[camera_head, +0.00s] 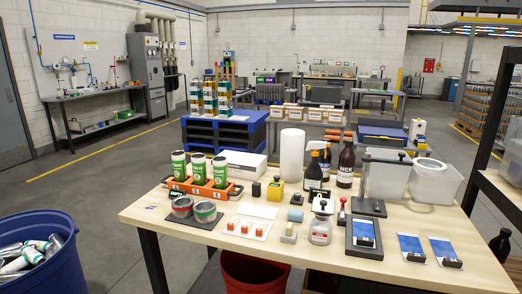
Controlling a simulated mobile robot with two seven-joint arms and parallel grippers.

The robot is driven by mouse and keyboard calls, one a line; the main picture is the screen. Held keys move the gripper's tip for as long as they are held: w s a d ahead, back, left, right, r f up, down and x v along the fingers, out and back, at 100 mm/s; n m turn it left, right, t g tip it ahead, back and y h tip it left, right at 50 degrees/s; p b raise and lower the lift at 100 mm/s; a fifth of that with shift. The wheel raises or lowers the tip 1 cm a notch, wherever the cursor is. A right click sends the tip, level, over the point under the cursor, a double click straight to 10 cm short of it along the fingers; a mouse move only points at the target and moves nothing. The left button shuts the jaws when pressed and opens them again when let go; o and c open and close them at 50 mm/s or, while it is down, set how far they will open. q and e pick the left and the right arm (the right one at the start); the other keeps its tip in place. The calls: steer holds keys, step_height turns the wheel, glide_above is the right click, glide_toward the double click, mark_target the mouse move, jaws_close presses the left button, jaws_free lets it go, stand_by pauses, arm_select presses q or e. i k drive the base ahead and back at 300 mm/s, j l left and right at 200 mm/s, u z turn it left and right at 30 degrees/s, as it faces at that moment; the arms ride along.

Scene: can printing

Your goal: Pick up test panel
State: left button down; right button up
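Two flat panels with blue and white faces, which look like test panels, lie on the table's front right: one panel (410,242) and, to its right, another panel (441,245). Each has a small dark block at its front edge. A third blue-faced panel (363,228) lies in a dark frame (350,247) to their left, also with a small dark block on it. I cannot tell which is the one meant. Neither gripper is in view.
The wooden table (290,262) holds cans in an orange carrier (203,190), a white roll (291,155), bottles (346,165) and clear bins (436,180). A blue barrel of cans (55,270) stands front left. A dark shelf frame (495,140) rises at right. Floor left is open.

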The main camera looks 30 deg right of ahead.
mark_target(363, 235)
steer(key=z, duration=2.05)
